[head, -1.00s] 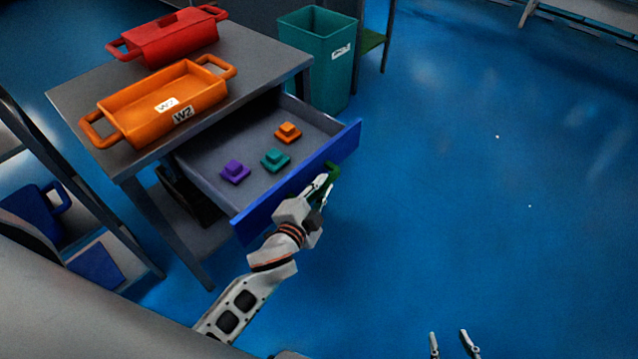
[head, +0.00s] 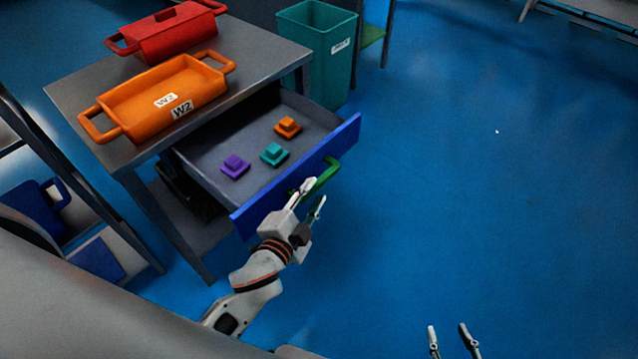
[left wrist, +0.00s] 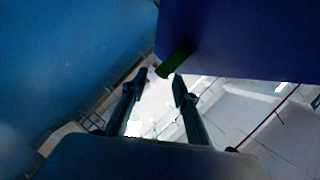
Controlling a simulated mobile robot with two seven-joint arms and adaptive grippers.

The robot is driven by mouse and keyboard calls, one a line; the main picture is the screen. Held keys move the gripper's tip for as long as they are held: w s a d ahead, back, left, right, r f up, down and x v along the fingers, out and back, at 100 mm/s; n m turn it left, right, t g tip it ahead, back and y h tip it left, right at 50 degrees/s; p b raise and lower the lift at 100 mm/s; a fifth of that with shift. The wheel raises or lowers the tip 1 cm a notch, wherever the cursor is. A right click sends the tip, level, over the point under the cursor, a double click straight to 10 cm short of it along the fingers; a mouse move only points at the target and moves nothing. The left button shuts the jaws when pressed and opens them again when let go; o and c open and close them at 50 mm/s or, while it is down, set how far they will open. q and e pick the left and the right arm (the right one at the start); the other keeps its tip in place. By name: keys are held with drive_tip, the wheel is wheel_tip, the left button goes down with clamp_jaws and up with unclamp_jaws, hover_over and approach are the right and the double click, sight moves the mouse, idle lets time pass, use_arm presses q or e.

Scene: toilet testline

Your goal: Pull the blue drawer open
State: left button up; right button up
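The blue drawer front (head: 270,205) stands well out from the grey table, so the drawer is open and its inside shows. Its green handle (head: 326,176) sticks out from the front's outer face. My left gripper (head: 314,191) is open and empty, just short of the handle's near end. In the left wrist view the two fingers (left wrist: 159,80) are apart with nothing between them; the green handle (left wrist: 176,60) lies beyond their tips, beside the blue front (left wrist: 240,40). My right gripper (head: 448,327) is open and empty at the bottom edge, far from the drawer.
Purple (head: 235,167), teal (head: 274,155) and orange (head: 288,127) pieces lie in the drawer. An orange tray (head: 150,110) and a red container (head: 168,36) stand on the table (head: 75,90). A teal bin (head: 325,60) stands behind. The blue floor at right is clear.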

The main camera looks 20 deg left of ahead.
use_arm(q)
drive_tip(key=v, duration=0.6)
drive_tip(key=shift+s, duration=0.1)
use_arm(e)
drive_tip(key=shift+w+r, duration=0.1)
use_arm(q)
drive_tip(key=s+a+f+n+g+h+p, duration=0.1)
drive_tip(key=s+a+f+n+g+p, duration=0.1)
drive_tip(key=s+f+n+g+p, duration=0.3)
drive_tip(key=s+f+n, duration=0.3)
drive_tip(key=s+f, duration=0.3)
drive_tip(key=s, duration=0.1)
drive_tip(key=shift+a+f+h, duration=0.3)
drive_tip(key=shift+a, duration=0.05)
use_arm(e)
drive_tip(key=r, duration=0.2)
drive_tip(key=a+r, duration=0.1)
drive_tip(key=shift+s+a+r+m, duration=0.1)
drive_tip(key=shift+s+r+m, duration=0.15)
drive_tip(key=shift+s+m, duration=0.1)
drive_tip(key=shift+w+r, duration=0.1)
drive_tip(key=shift+r, duration=0.1)
drive_tip(key=shift+f, duration=0.2)
